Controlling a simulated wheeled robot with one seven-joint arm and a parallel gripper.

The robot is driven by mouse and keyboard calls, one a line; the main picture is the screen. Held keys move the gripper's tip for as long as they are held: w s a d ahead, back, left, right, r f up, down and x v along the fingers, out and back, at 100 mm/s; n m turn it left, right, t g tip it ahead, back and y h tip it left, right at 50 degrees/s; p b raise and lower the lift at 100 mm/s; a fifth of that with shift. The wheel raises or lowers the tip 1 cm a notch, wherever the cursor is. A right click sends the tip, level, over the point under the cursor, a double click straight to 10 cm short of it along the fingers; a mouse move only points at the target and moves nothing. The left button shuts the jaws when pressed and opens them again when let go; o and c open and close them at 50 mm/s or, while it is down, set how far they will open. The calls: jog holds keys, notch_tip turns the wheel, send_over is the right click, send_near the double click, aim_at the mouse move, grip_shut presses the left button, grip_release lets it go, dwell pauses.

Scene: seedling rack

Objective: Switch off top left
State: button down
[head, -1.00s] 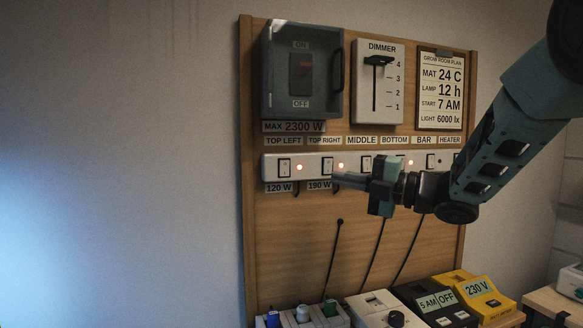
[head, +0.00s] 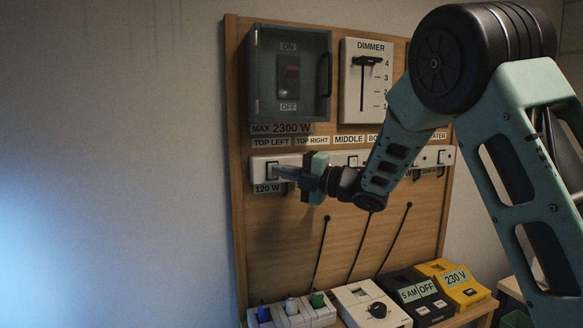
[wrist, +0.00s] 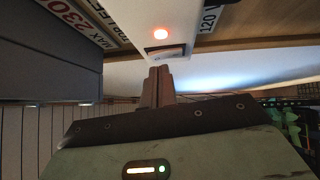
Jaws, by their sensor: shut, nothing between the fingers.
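The top left switch (head: 270,166) is at the left end of the white switch strip (head: 257,163), between its TOP LEFT label (head: 271,142) and a 120 W tag (head: 266,188). In the wrist view the switch (wrist: 168,52) shows just beyond my fingertips, with a glowing red lamp (wrist: 161,34) beside it. My gripper (head: 277,171) is shut and empty, its fingertips at the switch. In the wrist view my gripper (wrist: 159,70) overlaps the near edge of the switch; I cannot tell whether it touches. In the head view my fingers hide part of the switch, and its lamp is hidden.
A grey breaker box (head: 255,85) with a handle hangs above the strip, close to my gripper in the wrist view (wrist: 50,60). The dimmer (head: 352,100) is to its right. Boxes with knobs, including a yellow one (head: 447,280), stand below. The wall left of the board is clear.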

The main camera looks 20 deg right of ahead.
jog(key=shift+w, duration=0.2)
dwell(0.3)
jog(key=shift+w+f+b, duration=0.1)
jog(key=shift+w+b, duration=0.1)
jog(key=shift+b, duration=0.6)
jog(key=shift+r+p, duration=0.2)
jog(key=shift+p, duration=0.15)
